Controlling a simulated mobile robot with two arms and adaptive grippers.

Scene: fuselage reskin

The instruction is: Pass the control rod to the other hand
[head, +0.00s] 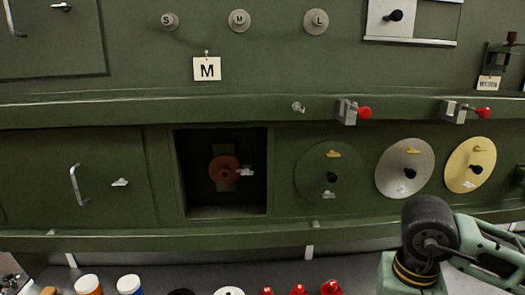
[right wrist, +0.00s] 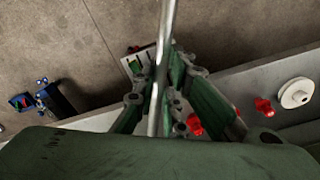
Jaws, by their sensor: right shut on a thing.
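The control rod (right wrist: 165,45) is a thin, shiny metal bar in the right wrist view. It runs from the top edge down between the fingers of my right gripper (right wrist: 158,85). The gripper is shut on it. The lower end of the rod is hidden by the gripper's body, and its upper end is out of the picture. In the head view only a part of my right arm shows at the bottom right. The right gripper and the rod are not visible there. My left gripper is in neither view.
A green panel wall carries an open square bay (head: 226,205), three round discs with knobs, red-handled clamps (head: 347,112) and a tag marked M (head: 207,69). Below it, a grey bench (head: 330,272) holds jars and red pieces (head: 298,290). Bare floor (right wrist: 60,50) shows in the right wrist view.

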